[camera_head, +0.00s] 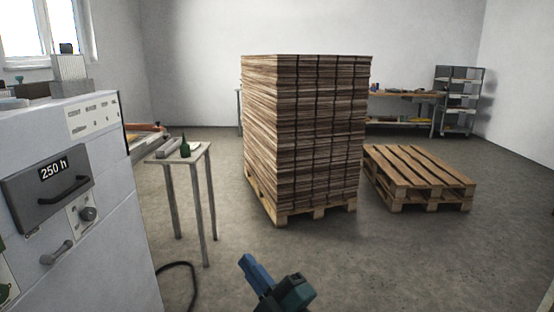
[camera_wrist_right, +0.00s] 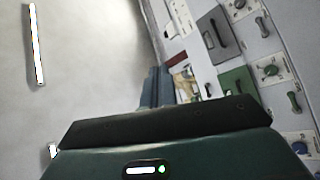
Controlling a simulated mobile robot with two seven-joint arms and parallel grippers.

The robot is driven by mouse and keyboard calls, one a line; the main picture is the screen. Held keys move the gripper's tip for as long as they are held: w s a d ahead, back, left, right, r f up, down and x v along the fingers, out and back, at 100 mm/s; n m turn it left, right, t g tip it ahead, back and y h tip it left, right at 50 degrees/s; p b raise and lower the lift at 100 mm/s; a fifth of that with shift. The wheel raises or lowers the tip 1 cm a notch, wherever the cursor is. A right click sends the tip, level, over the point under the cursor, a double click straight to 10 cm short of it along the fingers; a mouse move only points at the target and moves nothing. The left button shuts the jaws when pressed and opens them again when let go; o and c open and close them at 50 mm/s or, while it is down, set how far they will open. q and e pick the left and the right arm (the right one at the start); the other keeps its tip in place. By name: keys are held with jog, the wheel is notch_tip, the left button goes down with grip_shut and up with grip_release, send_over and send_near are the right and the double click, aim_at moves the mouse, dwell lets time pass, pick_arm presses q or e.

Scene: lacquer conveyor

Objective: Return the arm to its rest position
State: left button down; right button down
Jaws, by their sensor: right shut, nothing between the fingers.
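My right gripper (camera_head: 250,266) shows at the bottom middle of the head view, with blue fingers and a dark green body. Its fingers are together with nothing between them, and it is in the air clear of everything around it. In the right wrist view the blue fingers (camera_wrist_right: 157,86) stick up behind the dark edge of the gripper body, side by side. My left gripper is not in either view.
A white machine (camera_head: 100,190) with handles and a "250 h" label stands close at the left. A tall stack of boards (camera_head: 305,130) and empty pallets (camera_head: 415,175) stand beyond. The floor (camera_head: 430,265) at right is clear.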

jog(key=s+d+f+m+g+h+p, duration=0.1)
jog(key=s+d+f+m+h+p, duration=0.3)
jog(key=d+f+m+h, duration=0.6)
jog(key=s+d+f+m+g+h+p, duration=0.1)
jog(key=s+d+f+m+g, duration=0.4)
jog(key=s+f, duration=0.7)
jog(key=s+d+m, duration=0.2)
jog(key=d, duration=0.1)
jog(key=shift+s+d+f, duration=0.2)
jog(key=shift+d+f, duration=0.1)
jog(key=shift+f, duration=0.1)
jog(key=shift+a, duration=0.1)
